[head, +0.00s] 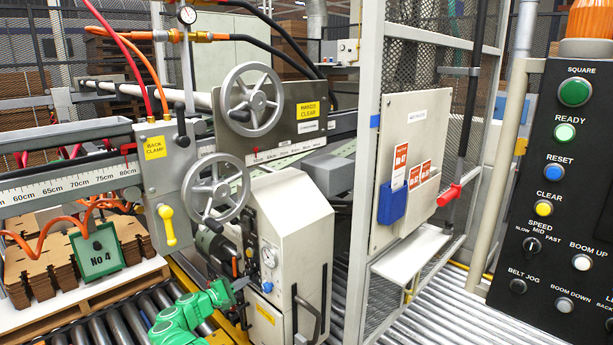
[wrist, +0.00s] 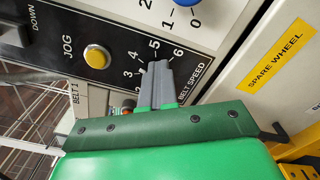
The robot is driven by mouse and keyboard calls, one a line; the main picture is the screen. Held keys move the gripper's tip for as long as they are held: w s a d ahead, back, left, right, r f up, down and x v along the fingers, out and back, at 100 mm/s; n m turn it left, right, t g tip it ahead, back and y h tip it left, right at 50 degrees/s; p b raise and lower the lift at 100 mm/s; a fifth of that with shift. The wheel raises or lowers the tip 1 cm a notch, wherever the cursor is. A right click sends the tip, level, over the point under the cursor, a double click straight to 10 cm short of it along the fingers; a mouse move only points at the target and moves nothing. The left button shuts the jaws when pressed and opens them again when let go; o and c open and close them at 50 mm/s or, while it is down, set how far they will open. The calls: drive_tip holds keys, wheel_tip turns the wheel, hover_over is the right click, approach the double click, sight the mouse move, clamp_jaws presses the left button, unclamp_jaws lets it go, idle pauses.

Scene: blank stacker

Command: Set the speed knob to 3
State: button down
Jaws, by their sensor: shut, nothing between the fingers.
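In the head view, my gripper (head: 241,284) is low at the front of the beige machine (head: 290,235). A separate speed knob (head: 530,244), marked slow, mid and fast, is on the black panel at the right.
Near the dial are a yellow jog button (wrist: 97,57) and a blue knob (wrist: 186,2). A yellow spare wheel label (wrist: 282,54) is to the right. In the head view, handwheels (head: 216,187) stand above my arm, and rollers (head: 140,310) lie below left.

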drive_tip(key=shift+w+d+r+m, duration=0.15)
drive_tip(key=shift+w+d+r, duration=0.25)
drive_tip(key=shift+r, duration=0.25)
drive_tip(key=shift+w+d+r+m, duration=0.15)
drive_tip(key=shift+w+d+r, duration=0.25)
drive_tip(key=shift+r, duration=0.2)
drive_tip(key=shift+a+f, duration=0.1)
drive_tip(key=shift+s+r, duration=0.1)
drive_tip(key=shift+r, duration=0.1)
drive_tip(key=shift+s+d+r, duration=0.1)
drive_tip(key=shift+d+r, duration=0.1)
drive_tip(key=v, duration=0.7)
drive_tip(key=shift+a+f, duration=0.25)
drive_tip(key=shift+f, duration=0.1)
